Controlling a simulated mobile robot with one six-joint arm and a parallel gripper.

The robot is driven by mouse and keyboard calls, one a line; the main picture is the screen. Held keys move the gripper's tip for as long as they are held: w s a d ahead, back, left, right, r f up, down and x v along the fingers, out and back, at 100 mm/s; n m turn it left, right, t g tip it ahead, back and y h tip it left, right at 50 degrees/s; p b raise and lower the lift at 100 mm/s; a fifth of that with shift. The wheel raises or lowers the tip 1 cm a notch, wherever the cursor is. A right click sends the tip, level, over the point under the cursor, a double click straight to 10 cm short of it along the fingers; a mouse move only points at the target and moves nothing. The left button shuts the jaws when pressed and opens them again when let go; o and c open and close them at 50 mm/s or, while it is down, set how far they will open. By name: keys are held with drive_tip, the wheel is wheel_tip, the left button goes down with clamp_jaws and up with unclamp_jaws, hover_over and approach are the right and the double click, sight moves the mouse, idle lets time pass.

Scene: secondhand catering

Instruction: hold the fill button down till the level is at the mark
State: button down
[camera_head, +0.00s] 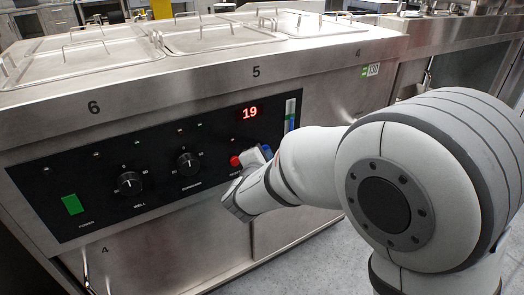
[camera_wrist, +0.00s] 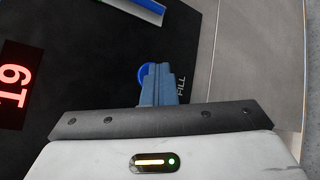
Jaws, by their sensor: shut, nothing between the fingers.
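The fill button is a round blue button (camera_wrist: 144,73) beside the word FILL on the black panel, in the wrist view. My gripper (camera_wrist: 160,68) is shut and empty, its fingertips over the button and partly hiding it. I cannot tell whether they touch or press it. In the head view my gripper (camera_head: 257,152) is at the right part of the panel, below the level gauge (camera_head: 291,106). The gauge is a narrow upright strip, blue in its lower part and pale above. Part of it shows in the wrist view (camera_wrist: 150,8).
The panel also has a red display reading 19 (camera_head: 249,113), a red button (camera_head: 235,161) just left of my gripper, two black knobs (camera_head: 130,183) and a green switch (camera_head: 72,204). Lidded steel wells (camera_head: 215,38) are on top. Grey floor (camera_head: 300,262) is open in front.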

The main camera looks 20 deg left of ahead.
drive_tip(key=shift+s+d, duration=0.1)
drive_tip(key=shift+s+d+b, duration=0.45)
drive_tip(key=shift+d+b, duration=0.1)
drive_tip(key=shift+d, duration=0.05)
drive_tip(key=s+d+b, duration=0.2)
drive_tip(key=s+d, duration=0.1)
drive_tip(key=shift+s+d, duration=0.15)
drive_tip(key=shift+d, duration=0.25)
idle(0.3)
